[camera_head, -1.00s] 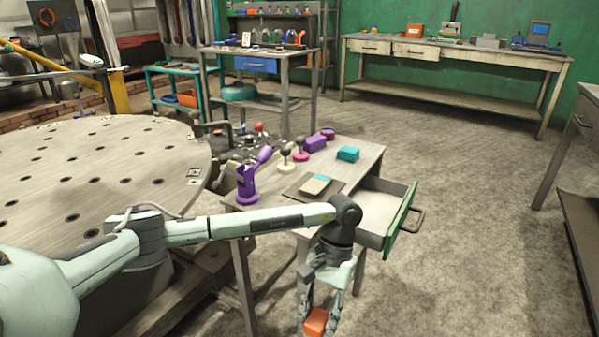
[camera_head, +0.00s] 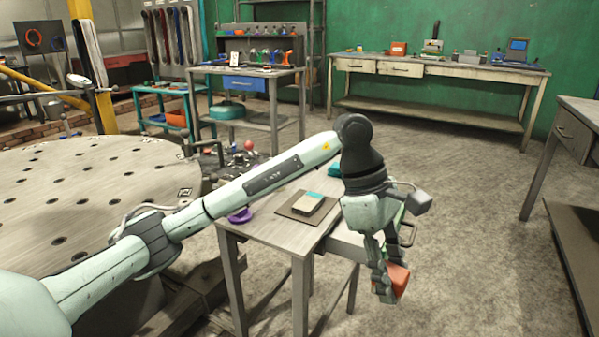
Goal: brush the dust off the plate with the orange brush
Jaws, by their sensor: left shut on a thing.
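My left gripper (camera_head: 385,287) is shut on the orange brush (camera_head: 399,279). It points down, off the front right of the small table, near the open drawer. Only an orange block-like part of the brush shows; the fingers hide the rest. A flat dark plate (camera_head: 289,209) lies on the table, left of my gripper and apart from it. A small pale block with a teal top (camera_head: 309,202) lies on the plate. I cannot make out dust. My right gripper is not in view.
The small table (camera_head: 262,229) has clear top around the plate. My left arm hides much of its back. A purple base (camera_head: 240,215) shows below the arm. The open drawer (camera_head: 358,243) is partly behind my gripper. A round perforated table (camera_head: 80,195) stands left.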

